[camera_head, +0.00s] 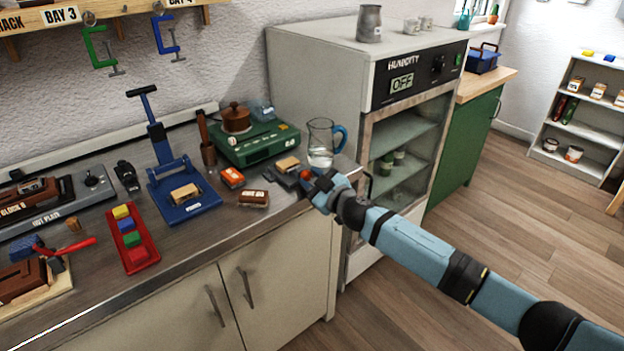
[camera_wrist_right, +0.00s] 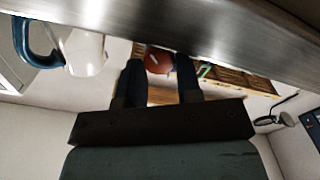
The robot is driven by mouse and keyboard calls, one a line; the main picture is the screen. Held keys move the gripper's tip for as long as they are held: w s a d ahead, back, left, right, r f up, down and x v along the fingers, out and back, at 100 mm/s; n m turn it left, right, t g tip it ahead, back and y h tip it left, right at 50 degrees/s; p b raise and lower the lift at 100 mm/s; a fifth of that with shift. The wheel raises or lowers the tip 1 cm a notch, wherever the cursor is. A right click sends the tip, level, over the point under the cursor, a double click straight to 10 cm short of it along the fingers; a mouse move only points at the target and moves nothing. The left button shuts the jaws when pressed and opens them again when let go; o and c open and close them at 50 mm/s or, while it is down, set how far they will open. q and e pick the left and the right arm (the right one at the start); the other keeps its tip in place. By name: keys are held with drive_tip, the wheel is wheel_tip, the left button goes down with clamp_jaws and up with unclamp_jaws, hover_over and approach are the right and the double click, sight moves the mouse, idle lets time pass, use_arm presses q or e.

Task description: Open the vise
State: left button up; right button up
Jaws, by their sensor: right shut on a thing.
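The small dark grey vise (camera_head: 282,179) sits at the counter's front right corner. A light wooden block (camera_head: 288,164) shows at its top; I cannot tell how tightly the jaws hold it. A red-orange knob (camera_head: 304,175) is at the vise's right end. My right gripper (camera_head: 310,182) reaches in from the right and is shut on the knob. In the right wrist view the red knob (camera_wrist_right: 158,61) shows between the two dark fingers. The gripper hides part of the vise's right end. My left gripper is not in view.
A glass pitcher (camera_head: 321,145) with a blue handle stands close behind my right gripper. The humidity cabinet (camera_head: 405,130) stands right of the counter. The floor at front right is clear.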

drive_tip(key=o, duration=0.9)
drive_tip(key=shift+o, duration=0.2)
drive_tip(key=p+v, duration=0.1)
drive_tip(key=v, duration=1.3)
